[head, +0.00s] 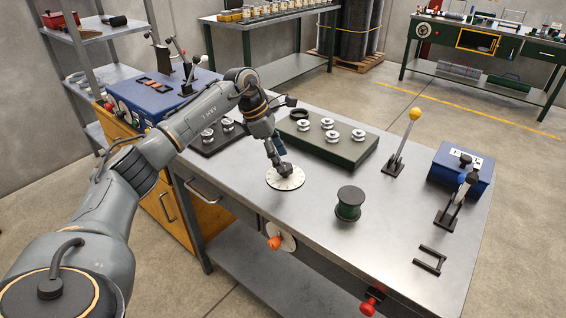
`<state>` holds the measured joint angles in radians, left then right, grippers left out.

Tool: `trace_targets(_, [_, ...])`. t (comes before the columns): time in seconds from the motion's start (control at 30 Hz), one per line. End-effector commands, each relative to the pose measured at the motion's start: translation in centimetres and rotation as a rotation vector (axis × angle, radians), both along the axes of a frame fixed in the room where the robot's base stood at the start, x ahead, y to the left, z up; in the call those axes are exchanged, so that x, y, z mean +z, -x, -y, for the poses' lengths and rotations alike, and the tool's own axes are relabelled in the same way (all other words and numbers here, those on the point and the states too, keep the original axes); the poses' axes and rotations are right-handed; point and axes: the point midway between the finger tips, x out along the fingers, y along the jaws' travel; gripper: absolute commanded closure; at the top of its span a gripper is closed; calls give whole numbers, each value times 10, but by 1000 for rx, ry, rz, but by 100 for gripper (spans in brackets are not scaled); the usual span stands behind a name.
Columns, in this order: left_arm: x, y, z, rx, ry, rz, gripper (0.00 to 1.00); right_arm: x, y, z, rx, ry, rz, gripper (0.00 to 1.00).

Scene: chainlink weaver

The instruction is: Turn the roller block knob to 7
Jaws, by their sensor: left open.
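A round white dial (285,178) with small marks around its rim lies flat on the grey workbench top. My left gripper (278,158) reaches down over the dial from behind, with its fingertips at a dark knob (285,169) at the dial's centre. The gripper is open; whether its fingers touch the knob is not clear. The dial's marks are too small to read and the gripper hides part of its far side. A dark green block (345,152) with several silver rollers sits behind the dial to the right. My right gripper is out of view.
A green spool (349,203) stands right of the dial. A yellow-topped lever (404,140), a blue box (461,168) and a black bracket (430,259) are farther right. An orange knob (274,243) and a red knob (368,306) stick out from the bench front.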

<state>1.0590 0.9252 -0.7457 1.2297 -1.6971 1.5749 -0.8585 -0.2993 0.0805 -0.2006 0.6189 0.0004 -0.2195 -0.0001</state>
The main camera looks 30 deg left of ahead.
Motion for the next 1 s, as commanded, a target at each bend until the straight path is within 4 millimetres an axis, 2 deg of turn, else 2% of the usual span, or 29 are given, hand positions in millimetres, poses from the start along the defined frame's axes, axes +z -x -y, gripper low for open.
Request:
trace_targets(0.03, [12, 2, -4, 2, -1, 4, 41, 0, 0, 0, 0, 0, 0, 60])
trace_targets(0.2, [46, 9, -16, 2, -1, 4, 41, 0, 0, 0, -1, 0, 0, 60])
trace_targets(0.43, [78, 16, -27, 1, 0, 2, 41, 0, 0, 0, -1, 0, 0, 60])
trace_targets(0.6, [85, 18, -30, 0, 0, -1, 41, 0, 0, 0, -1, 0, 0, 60])
trace_targets(1.0, [85, 18, -30, 0, 0, 0, 41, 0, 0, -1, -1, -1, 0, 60])
